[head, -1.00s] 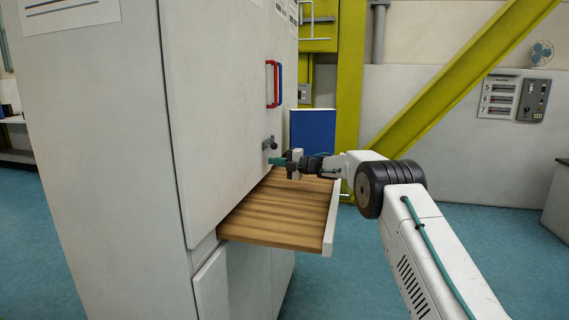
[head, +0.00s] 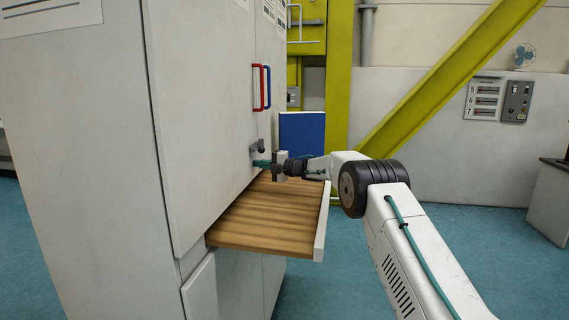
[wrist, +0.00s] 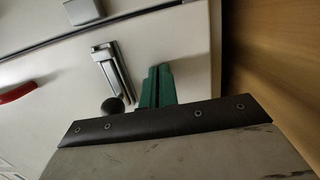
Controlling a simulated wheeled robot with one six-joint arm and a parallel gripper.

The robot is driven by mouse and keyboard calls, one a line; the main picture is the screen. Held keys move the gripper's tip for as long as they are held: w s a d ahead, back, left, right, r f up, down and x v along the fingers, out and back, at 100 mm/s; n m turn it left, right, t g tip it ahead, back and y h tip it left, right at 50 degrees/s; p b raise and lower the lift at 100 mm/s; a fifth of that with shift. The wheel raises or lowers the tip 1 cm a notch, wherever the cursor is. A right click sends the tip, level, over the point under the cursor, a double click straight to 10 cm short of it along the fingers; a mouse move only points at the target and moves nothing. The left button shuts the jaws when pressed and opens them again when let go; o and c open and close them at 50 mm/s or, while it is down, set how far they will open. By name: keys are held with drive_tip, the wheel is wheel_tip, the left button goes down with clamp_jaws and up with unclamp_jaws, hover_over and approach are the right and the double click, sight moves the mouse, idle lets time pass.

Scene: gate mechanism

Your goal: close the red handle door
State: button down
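The red handle door (head: 200,130) is a tall off-white panel on the left of the cabinet front. Its red handle (head: 257,88) also shows at the left edge of the wrist view (wrist: 17,93). The door looks flush or nearly flush; any small gap cannot be told. A grey latch with a round black knob (wrist: 113,106) sits on the door below the handle, and shows in the head view (head: 259,147). My gripper (head: 259,164) has green fingers (wrist: 157,88) close together with nothing seen between them. They are just beside the knob, near the door face; contact cannot be told.
An open drawer (head: 262,220) with a wooden bottom juts out below the door, under my gripper. A second door with a blue handle (head: 267,85) is beyond. A blue panel (head: 302,134) stands behind.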

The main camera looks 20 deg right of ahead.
drive_tip(key=w+d, duration=0.1)
drive_tip(key=d, duration=1.2)
wheel_tip(320, 180, up, 21)
drive_tip(key=s+d+m+t+h, duration=0.2)
drive_tip(key=d+m+t+h, duration=0.1)
drive_tip(key=m+t+h, duration=0.65)
drive_tip(key=s+d+r+m+g+h, duration=0.1)
drive_tip(key=s+r+m+g+h, duration=0.15)
drive_tip(key=s+m, duration=0.3)
drive_tip(key=s+d+r+m+g+h, duration=0.1)
drive_tip(key=s+d+r+m+h, duration=0.1)
drive_tip(key=s+m+h, duration=0.3)
drive_tip(key=s+a+f+m+g+h, duration=0.1)
drive_tip(key=s+f+m+g, duration=0.25)
drive_tip(key=s, duration=0.95)
drive_tip(key=s+f+m+g, duration=0.2)
drive_tip(key=s+f+g, duration=0.15)
drive_tip(key=s, duration=1.05)
drive_tip(key=s+a+f+m+g+y, duration=0.1)
drive_tip(key=s+f, duration=0.5)
drive_tip(key=s, duration=0.6)
drive_tip(key=s+a+f+m+g+y, duration=0.1)
drive_tip(key=s+a+f+g, duration=0.3)
drive_tip(key=s, duration=0.8)
drive_tip(key=s+a+f+m+g+y, duration=0.1)
drive_tip(key=s+a+f+g, duration=0.2)
drive_tip(key=s+f, duration=0.5)
drive_tip(key=s, duration=0.4)
drive_tip(key=shift+a+f+m, duration=0.35)
